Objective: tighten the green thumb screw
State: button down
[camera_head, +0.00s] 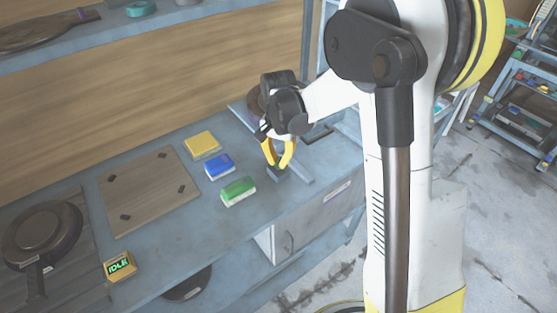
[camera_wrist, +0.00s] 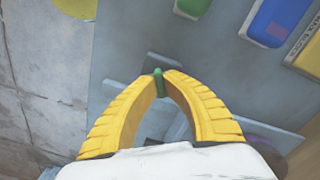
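The green thumb screw (camera_wrist: 158,86) shows as a small upright green piece between my fingertips in the wrist view. My gripper (camera_wrist: 161,76) has its two yellow fingers drawn in close on either side of it, and they appear to touch it. In the head view my gripper (camera_head: 279,165) points down over a grey metal fixture (camera_head: 298,192) near the right end of the bench. The screw cannot be made out in the head view. Its lower part and thread are hidden.
Yellow (camera_head: 202,145), blue (camera_head: 219,166) and green (camera_head: 238,190) blocks lie left of my gripper on the bench. A shelf (camera_head: 110,28) runs above.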

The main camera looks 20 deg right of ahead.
aim_at(279, 160)
jog(key=m, duration=0.5)
jog(key=shift+m, duration=0.4)
dwell(0.4)
jog(key=c, duration=1.5)
grip_release()
jog(key=shift+r, duration=0.1)
notch_tip(279, 160, up, 12)
